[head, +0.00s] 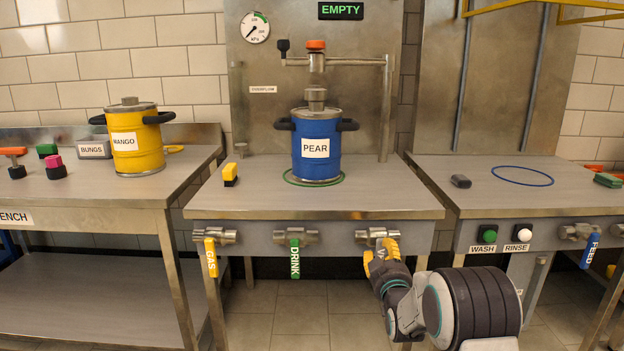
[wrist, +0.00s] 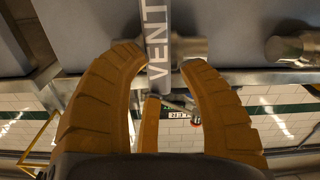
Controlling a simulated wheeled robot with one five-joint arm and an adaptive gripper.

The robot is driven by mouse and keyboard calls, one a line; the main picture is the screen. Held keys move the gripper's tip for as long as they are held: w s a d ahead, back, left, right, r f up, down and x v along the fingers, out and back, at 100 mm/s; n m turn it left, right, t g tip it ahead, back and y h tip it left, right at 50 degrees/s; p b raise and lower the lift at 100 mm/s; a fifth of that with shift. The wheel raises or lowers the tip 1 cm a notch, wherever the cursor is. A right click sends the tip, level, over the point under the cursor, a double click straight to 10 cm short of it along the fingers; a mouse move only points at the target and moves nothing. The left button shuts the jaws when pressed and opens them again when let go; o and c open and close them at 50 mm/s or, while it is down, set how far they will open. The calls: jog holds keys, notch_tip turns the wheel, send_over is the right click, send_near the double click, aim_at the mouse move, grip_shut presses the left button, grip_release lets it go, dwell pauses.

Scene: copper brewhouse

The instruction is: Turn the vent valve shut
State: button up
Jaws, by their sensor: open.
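The vent valve (head: 375,235) is the right one of three metal valves on the front of the middle bench. Its grey lever marked VENT (wrist: 157,38) shows in the wrist view, running down from the top edge between my fingertips. In the head view my gripper hides most of the lever. My gripper (head: 380,255) is just below the valve body, with orange fingers spread. In the wrist view the gripper (wrist: 166,60) has one finger on each side of the lever. The left fingertip is very near it; whether it touches I cannot tell.
The yellow GAS lever (head: 211,257) and green DRINK lever (head: 294,258) hang down to the left. A blue PEAR keg (head: 317,166) stands on the bench under a tap. A gauge (head: 255,27) and a sign reading EMPTY (head: 341,11) are above. WASH and RINSE buttons are on the right.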

jog(key=shift+s+r, duration=0.1)
jog(key=shift+s, duration=2.9)
jog(key=shift+s, duration=0.15)
jog(key=s, duration=0.7)
jog(key=s+r+m+g+p, duration=0.1)
jog(key=s+r+g+p, duration=0.3)
jog(key=r+p, duration=0.65)
jog(key=s+r+g+p, duration=0.3)
jog(key=s+r+p, duration=0.3)
jog(key=r+p, duration=0.45)
jog(key=s+r+g+p, duration=0.3)
jog(key=s+r+p, duration=0.6)
jog(key=s, duration=0.3)
jog(key=s+r+m+g+p, duration=0.1)
jog(key=s+r+g+p, duration=0.3)
jog(key=s+r+p, duration=0.5)
jog(key=s+p, duration=0.2)
jog(key=p, duration=0.1)
jog(key=shift+s+r+m, duration=0.3)
jog(key=shift+s+r, duration=0.05)
